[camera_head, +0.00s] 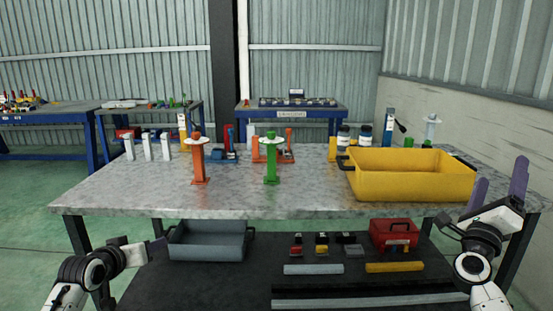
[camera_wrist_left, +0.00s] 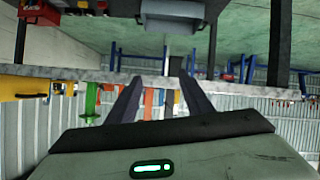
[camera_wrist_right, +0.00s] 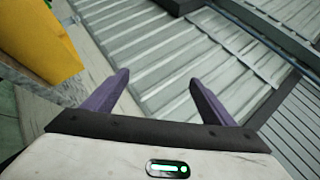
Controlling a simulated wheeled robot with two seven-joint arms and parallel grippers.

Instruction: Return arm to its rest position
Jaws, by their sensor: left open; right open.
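My right gripper (camera_head: 498,188) is at the right side of the head view, raised near the table's right end, to the right of the yellow bin. Its two purple fingers are apart with nothing between them in the right wrist view (camera_wrist_right: 160,95). My left arm comes in low at the left, in front of the table. The left gripper (camera_head: 158,246) shows only in part, beside the grey tray. In the left wrist view its two dark fingers (camera_wrist_left: 158,98) are apart and empty, with the table edge beyond them.
The grey-topped table (camera_head: 120,190) holds a yellow bin (camera_head: 412,184), an orange stand (camera_head: 198,162), a green stand (camera_head: 271,165) and several small parts. Below, a dark shelf (camera_head: 210,285) carries a grey tray (camera_head: 208,245), a red toolbox (camera_head: 393,237) and bars. The front middle of the tabletop is clear.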

